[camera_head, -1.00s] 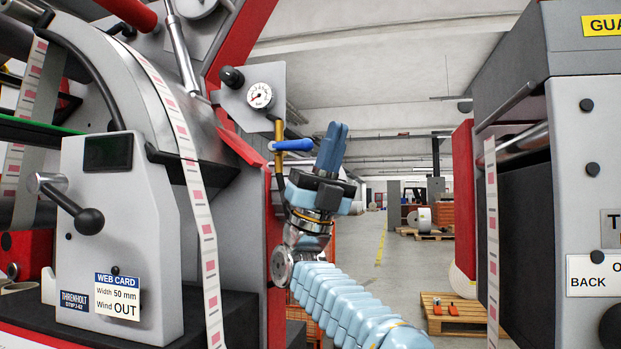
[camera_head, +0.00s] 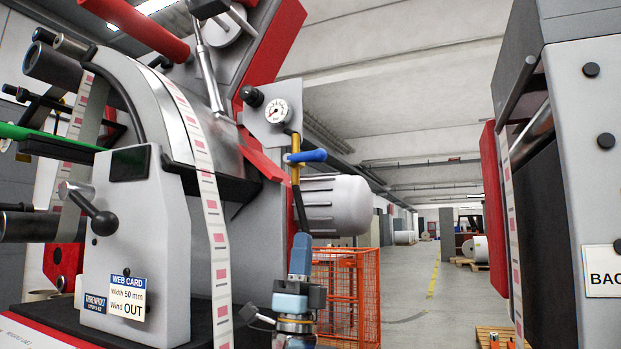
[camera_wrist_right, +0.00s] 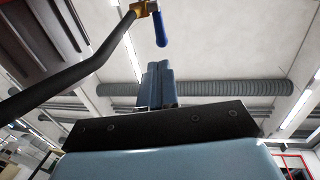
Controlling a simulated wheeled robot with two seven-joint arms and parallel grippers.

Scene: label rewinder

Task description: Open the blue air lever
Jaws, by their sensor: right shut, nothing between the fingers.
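The blue air lever (camera_head: 309,156) sticks out to the right, roughly level, from a brass valve (camera_head: 295,172) below a round gauge (camera_head: 277,110). In the right wrist view the blue lever (camera_wrist_right: 160,28) shows at the top, above my fingertips. My right gripper (camera_head: 301,238) points upward below the lever, clear of it. Its blue fingers are shut together with nothing between them; they also show in the wrist view (camera_wrist_right: 157,70). My left gripper is not in view.
A black hose (camera_head: 299,208) runs down from the valve towards my right gripper. A grey motor (camera_head: 335,204) and an orange mesh cage (camera_head: 347,285) stand behind. The label web (camera_head: 217,240) hangs to the left. A grey cabinet (camera_head: 590,150) stands at the right, with open floor between.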

